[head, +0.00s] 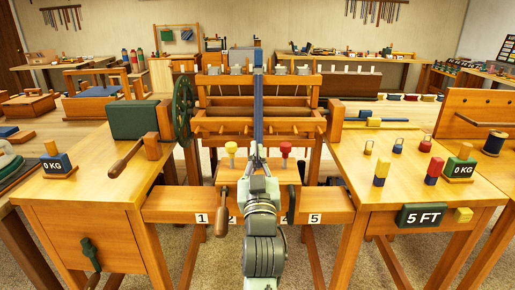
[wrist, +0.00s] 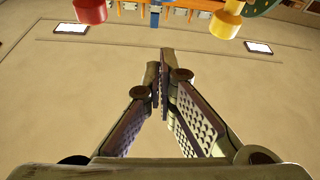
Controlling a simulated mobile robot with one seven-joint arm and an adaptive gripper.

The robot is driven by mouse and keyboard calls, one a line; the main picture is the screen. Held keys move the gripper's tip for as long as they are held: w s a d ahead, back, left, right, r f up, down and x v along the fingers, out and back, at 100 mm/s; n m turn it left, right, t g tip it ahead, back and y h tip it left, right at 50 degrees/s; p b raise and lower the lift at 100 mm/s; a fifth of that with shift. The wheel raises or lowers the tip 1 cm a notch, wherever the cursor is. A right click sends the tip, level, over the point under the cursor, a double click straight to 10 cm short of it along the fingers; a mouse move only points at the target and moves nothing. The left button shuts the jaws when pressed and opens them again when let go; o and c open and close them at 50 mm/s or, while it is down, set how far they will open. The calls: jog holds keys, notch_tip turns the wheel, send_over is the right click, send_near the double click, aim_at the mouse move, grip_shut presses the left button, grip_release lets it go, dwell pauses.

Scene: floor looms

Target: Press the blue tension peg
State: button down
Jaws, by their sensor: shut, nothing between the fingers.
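My gripper (head: 258,153) is shut and empty in front of the middle of the wooden loom frame (head: 262,100). In the wrist view my gripper (wrist: 158,82) has its fingertips together over a plain tan surface. A yellow-topped peg (head: 230,148) stands left of my gripper and a red-topped peg (head: 285,149) right of it. The red peg (wrist: 90,11) and yellow peg (wrist: 225,22) also show at the top of the wrist view. I cannot clearly make out a blue peg; my gripper covers the space between the two pegs in the head view.
A long blue strip (head: 258,103) hangs down the loom behind my gripper. A green wheel (head: 183,110) and a wooden hand lever (head: 126,158) are at the left. Weights and coloured blocks (head: 433,170) stand on the right bench.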

jog(key=v, duration=0.5)
jog(key=shift+s, duration=0.15)
